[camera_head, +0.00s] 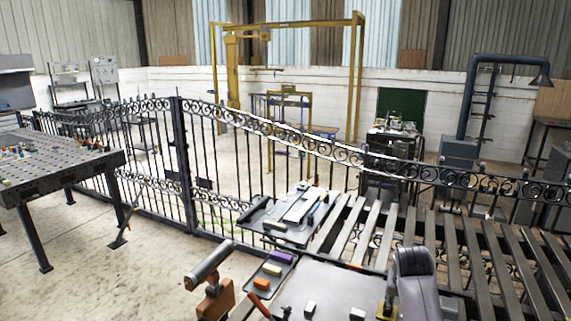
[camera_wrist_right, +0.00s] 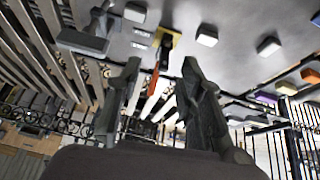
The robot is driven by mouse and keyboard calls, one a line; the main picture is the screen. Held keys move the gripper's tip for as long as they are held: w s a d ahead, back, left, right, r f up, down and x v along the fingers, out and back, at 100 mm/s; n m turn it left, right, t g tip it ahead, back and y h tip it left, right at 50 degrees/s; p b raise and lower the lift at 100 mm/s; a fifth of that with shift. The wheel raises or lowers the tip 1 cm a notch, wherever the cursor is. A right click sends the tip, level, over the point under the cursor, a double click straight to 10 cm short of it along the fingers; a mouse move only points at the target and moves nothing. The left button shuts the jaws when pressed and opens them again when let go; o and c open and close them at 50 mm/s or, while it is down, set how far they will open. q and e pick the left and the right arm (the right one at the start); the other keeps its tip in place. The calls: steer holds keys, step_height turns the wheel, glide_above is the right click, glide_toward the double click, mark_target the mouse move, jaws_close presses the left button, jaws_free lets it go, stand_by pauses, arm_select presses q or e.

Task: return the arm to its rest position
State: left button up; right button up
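My right gripper (camera_wrist_right: 161,66) shows in the right wrist view with its two dark fingers spread apart. Nothing is held between them. Beyond the fingertips lies a grey worktop (camera_wrist_right: 235,60) with a yellow piece (camera_wrist_right: 174,38) and an orange strip below it, apart from the fingers as far as I can tell. In the head view a rounded grey part of my right arm (camera_head: 416,283) is at the lower right, over the front worktop (camera_head: 335,285); its fingers cannot be made out there. I cannot make out my left gripper in either view.
White blocks (camera_head: 357,314) sit on the front worktop. A dark tray (camera_head: 277,270) holds coloured pieces on its left. A slatted rack (camera_head: 450,250) and an iron gate (camera_head: 183,165) stand behind. A perforated table (camera_head: 60,172) is at far left. The floor between is mostly clear.

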steer(key=s+a+f+n, duration=0.2)
steer(key=s+f, duration=0.4)
steer(key=s, duration=0.4)
steer(key=s+a+f+n, duration=0.1)
steer(key=s+a+f, duration=0.1)
steer(key=s+f, duration=0.65)
steer(key=s+a+r+n+g+y, duration=0.1)
steer(key=s+a+r+n, duration=0.15)
steer(key=s, duration=0.85)
steer(key=s+a+r+n+y, duration=0.1)
steer(key=s+a+r+y, duration=0.15)
steer(key=s, duration=0.85)
step_height(320, 180, down, 34)
steer(key=g+b, duration=0.2)
steer(key=b, duration=0.5)
arm_select(q)
step_height(320, 180, down, 12)
steer(key=s+b, duration=0.1)
steer(key=b, duration=0.4)
steer(key=shift+s+f, duration=0.15)
steer(key=shift+f, duration=0.1)
arm_select(e)
steer(key=s+d+f+g, duration=0.1)
steer(key=s+d+f, duration=0.1)
steer(key=s+f, duration=1.5)
step_height(320, 180, down, 4)
steer(key=shift+s+d+f+h, duration=0.15)
steer(key=shift+s+d+h, duration=0.2)
steer(key=shift+h, duration=0.1)
